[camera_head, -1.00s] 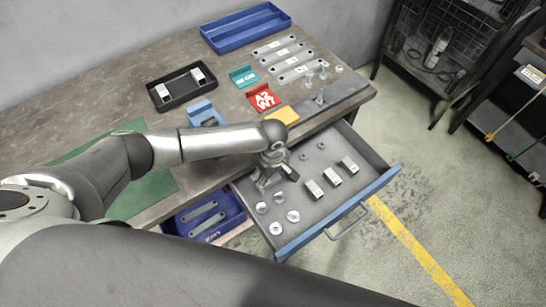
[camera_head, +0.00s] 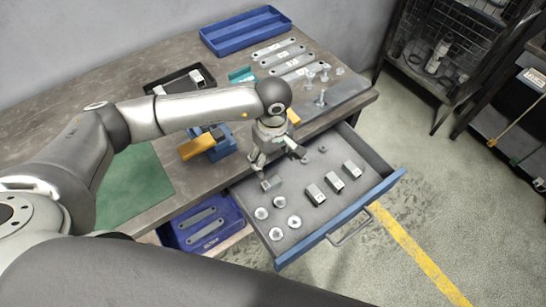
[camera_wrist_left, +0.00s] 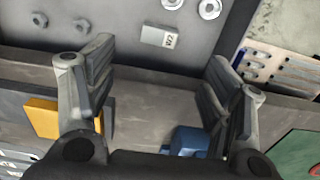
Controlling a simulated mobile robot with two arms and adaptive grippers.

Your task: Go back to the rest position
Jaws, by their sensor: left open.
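My left gripper (camera_head: 277,160) is open and empty above the back left part of the open drawer (camera_head: 340,218). In the left wrist view its two fingers stand wide apart (camera_wrist_left: 160,88), with nothing between them. A small grey bracket (camera_head: 271,182) lies in the drawer just below the fingers; it also shows in the wrist view (camera_wrist_left: 158,36), beyond the fingertips and apart from them. More brackets (camera_head: 335,181) lie in a row further right in the drawer. My right gripper is not in view.
Several washers (camera_head: 278,230) lie in the drawer's front left. A blue fixture (camera_head: 222,147) and an orange block (camera_head: 197,146) stand at the bench edge under my arm. Behind are a blue tray (camera_head: 245,30) and upright bolts (camera_head: 321,98). The floor right of the drawer is clear.

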